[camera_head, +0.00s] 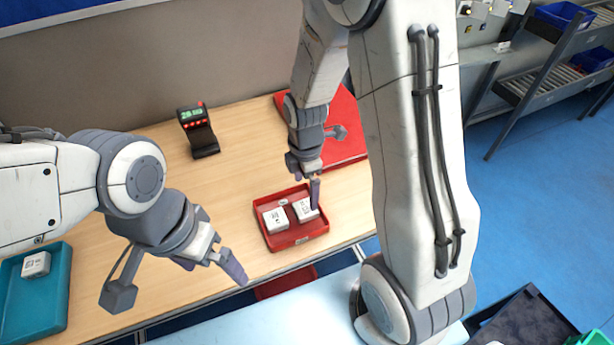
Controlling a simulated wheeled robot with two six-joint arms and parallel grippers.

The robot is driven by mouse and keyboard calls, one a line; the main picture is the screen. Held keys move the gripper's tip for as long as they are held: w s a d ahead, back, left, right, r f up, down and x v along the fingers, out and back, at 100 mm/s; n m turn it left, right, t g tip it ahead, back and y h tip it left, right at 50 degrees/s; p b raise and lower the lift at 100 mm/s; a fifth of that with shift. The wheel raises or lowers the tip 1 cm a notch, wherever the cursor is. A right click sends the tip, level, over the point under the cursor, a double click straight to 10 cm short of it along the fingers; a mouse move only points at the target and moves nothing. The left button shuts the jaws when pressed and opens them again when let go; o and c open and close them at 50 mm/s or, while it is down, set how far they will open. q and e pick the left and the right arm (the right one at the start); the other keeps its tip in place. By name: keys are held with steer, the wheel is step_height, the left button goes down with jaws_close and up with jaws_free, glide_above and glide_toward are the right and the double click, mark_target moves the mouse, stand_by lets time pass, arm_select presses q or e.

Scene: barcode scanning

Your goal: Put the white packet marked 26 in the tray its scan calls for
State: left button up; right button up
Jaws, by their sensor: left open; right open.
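Two white packets sit in the small red tray (288,240): one on the left (275,219) and one on the right (304,212). Their dark printed marks are too small to read surely, so I cannot tell which is marked 26. My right gripper (314,196) is open, fingers down at the right packet, partly covering it. A third white packet (36,264) lies in the teal tray (38,310) at the left. The scanner (198,131) stands at the back, with green characters that seem to start with 26. My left gripper (232,268) is open and empty over the table front.
A larger flat red surface (345,135) lies behind my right arm, partly hidden. The wooden table (245,130) is clear between scanner and red tray. A red bin (285,284) shows below the front edge. Shelving with blue bins (562,14) stands at the far right.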

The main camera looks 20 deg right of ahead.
steer(key=shift+r, duration=2.15)
